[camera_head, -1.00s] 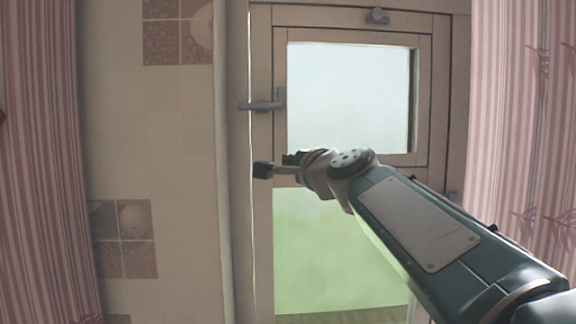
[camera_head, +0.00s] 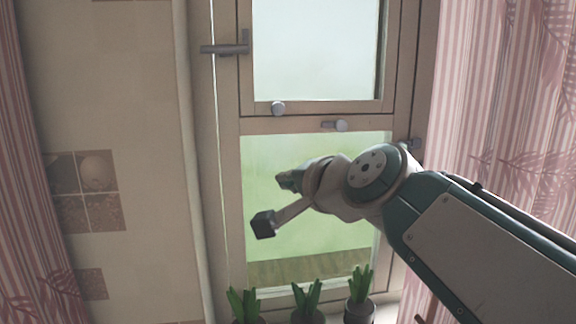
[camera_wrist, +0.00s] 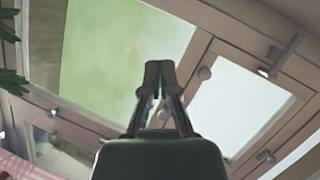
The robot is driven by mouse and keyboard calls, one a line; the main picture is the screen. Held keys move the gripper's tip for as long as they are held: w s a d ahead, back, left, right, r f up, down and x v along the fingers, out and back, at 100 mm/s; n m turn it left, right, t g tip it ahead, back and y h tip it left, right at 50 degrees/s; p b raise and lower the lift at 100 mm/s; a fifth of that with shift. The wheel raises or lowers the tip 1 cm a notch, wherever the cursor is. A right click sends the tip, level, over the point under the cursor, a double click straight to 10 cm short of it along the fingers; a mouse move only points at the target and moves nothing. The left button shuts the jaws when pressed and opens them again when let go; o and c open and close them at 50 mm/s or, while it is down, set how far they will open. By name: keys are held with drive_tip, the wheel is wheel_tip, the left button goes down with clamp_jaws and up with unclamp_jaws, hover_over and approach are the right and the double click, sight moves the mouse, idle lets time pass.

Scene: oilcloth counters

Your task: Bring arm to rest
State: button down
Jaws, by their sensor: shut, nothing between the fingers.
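My arm reaches in from the lower right in the head view, in front of the window. My gripper (camera_head: 286,181) is at its far end, small and partly hidden by the wrist. In the wrist view, my gripper (camera_wrist: 158,72) points up the picture, its two fingers together at the tips with nothing between them. The window's lower pane (camera_head: 300,222) shows green behind the wrist, and the upper pane (camera_head: 316,45) is pale. I cannot tell the exact gap between gripper and glass.
Several potted plants, one pot (camera_head: 360,310) at the right, stand below the window. Their green leaves (camera_wrist: 12,82) show at the wrist view's left edge. A window handle (camera_head: 228,47) and knob (camera_head: 278,108) stick out. Pink striped curtains (camera_head: 490,80) hang at both sides.

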drive_tip(key=s+d+f+n+g+h, duration=0.2)
drive_tip(key=s+d+f, duration=0.4)
drive_tip(key=f, duration=0.3)
drive_tip(key=s+d+f+n+g+h, duration=0.2)
drive_tip(key=s+d+f, duration=0.3)
drive_tip(key=f, duration=0.4)
drive_tip(key=s+d+f+n+g+h, duration=0.3)
drive_tip(key=s+d+f, duration=0.3)
drive_tip(key=f, duration=0.3)
drive_tip(key=shift+s+d+f+h, duration=0.35)
drive_tip(key=shift+s+h, duration=0.25)
drive_tip(key=shift+s, duration=0.2)
